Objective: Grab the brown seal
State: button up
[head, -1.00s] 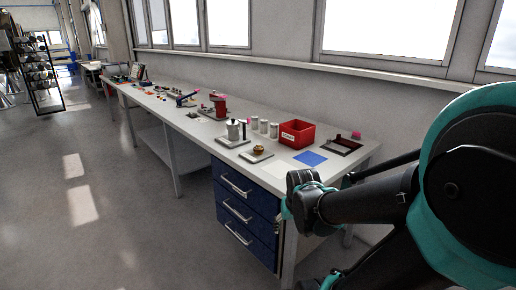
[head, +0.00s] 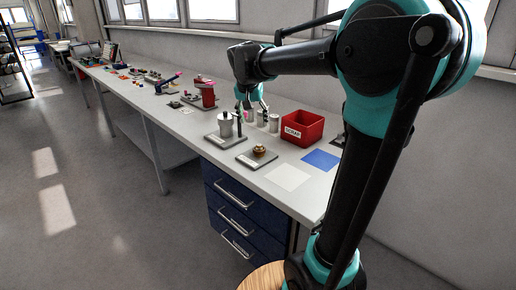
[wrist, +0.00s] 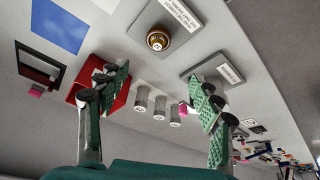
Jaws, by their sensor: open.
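The brown seal (head: 258,151) is a small round brown-gold piece on a grey plate (head: 246,161) near the bench's front edge. In the wrist view the seal (wrist: 158,39) shows from above, centred on its labelled plate (wrist: 178,20). My gripper (head: 251,104) is over the bench, above and behind the seal, apart from it. In the wrist view my gripper (wrist: 160,82) has its two green-padded fingers spread wide with nothing between them. The seal appears beyond the fingertips.
A metal pot (head: 225,124) stands on a plate left of the seal. Several pale cylinders (head: 274,123) and a red bin (head: 302,122) stand behind it. A blue sheet (head: 321,159) and a white sheet (head: 287,177) lie to the right. Red equipment (head: 207,95) stands further left.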

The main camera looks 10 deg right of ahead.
send_over(259, 146)
jog(key=s+a, duration=0.1)
notch_tip(259, 146, down, 10)
jog(key=shift+s+a+r, duration=0.1)
jog(key=shift+s+r, duration=0.05)
jog(key=shift+r, duration=0.05)
jog(key=shift+x, duration=2.85)
jog(key=shift+s, duration=0.2)
jog(key=shift+c, duration=0.2)
jog(key=c, duration=1.1)
jog(key=shift+o, duration=0.2)
jog(key=shift+r, duration=0.15)
